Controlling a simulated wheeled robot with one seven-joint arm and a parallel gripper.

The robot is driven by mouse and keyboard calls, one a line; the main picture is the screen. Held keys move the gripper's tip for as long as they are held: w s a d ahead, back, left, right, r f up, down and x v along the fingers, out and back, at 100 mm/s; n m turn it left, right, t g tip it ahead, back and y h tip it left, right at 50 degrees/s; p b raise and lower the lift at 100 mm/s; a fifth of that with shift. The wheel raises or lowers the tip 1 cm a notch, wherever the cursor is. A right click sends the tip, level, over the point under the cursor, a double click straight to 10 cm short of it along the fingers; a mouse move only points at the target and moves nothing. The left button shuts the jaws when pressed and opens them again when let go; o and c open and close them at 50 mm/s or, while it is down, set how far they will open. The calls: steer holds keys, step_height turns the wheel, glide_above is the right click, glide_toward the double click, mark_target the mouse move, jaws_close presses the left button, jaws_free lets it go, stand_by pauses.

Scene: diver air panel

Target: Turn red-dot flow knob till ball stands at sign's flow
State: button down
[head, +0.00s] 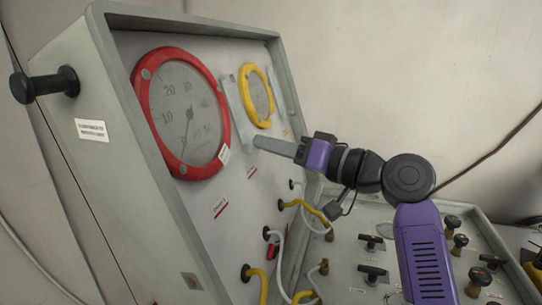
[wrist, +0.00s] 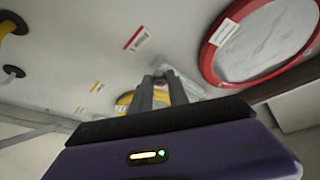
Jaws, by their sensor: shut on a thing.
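My gripper (head: 258,142) reaches to the sloping panel face between the red-rimmed gauge and the yellow-rimmed gauge. Its fingers are shut on a small dark knob at the lower end of a clear upright flow tube (head: 238,115). In the wrist view my gripper (wrist: 154,92) meets the panel at this knob (wrist: 158,72), and a pale clear strip runs beside it. The fingers hide most of the knob, and I cannot make out a red dot on it. The ball inside the tube cannot be made out. No sign with a readable flow value shows.
The large red-rimmed gauge (head: 183,112) is close left of the fingers; the yellow-rimmed gauge (head: 257,95) is just above them. Yellow and white hoses (head: 310,213) plug in below. Several black valve knobs (head: 372,272) stand on the lower deck. The wall side is free.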

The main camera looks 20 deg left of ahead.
steer(key=c, duration=1.3)
jaws_free()
steer(key=shift+d, duration=0.1)
steer(key=v, duration=0.7)
steer(key=shift+d+b, duration=0.2)
steer(key=shift+b, duration=0.1)
steer(key=shift+s, duration=0.1)
